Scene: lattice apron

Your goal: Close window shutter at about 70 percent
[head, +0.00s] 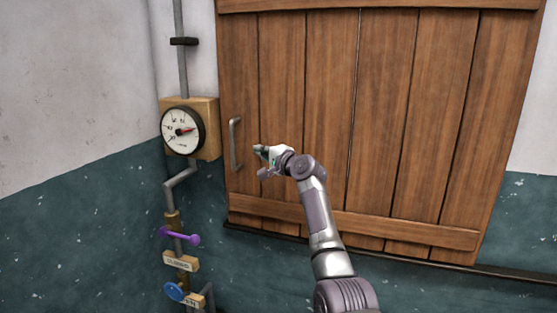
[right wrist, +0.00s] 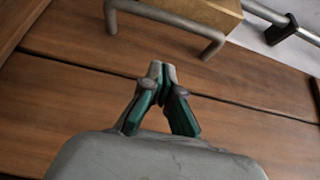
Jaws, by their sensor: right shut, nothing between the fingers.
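The wooden window shutter (head: 380,110) is a panel of brown vertical planks with cross battens at top and bottom. It covers much of the wall in the head view. A grey metal bar handle (head: 235,145) is fixed upright near its left edge. My right gripper (head: 260,161) is just right of the handle, in front of the planks and apart from the handle. In the right wrist view the fingers (right wrist: 162,72) are together and empty, with the handle (right wrist: 170,30) beyond them and the planks (right wrist: 80,95) behind. My left gripper is not in view.
Left of the shutter, a round gauge (head: 182,131) sits on a wooden block (head: 207,115) on a grey pipe (head: 180,20). Below are a purple valve lever (head: 180,236), a blue valve handle (head: 175,292) and small labels. A dark ledge (head: 510,275) runs under the shutter.

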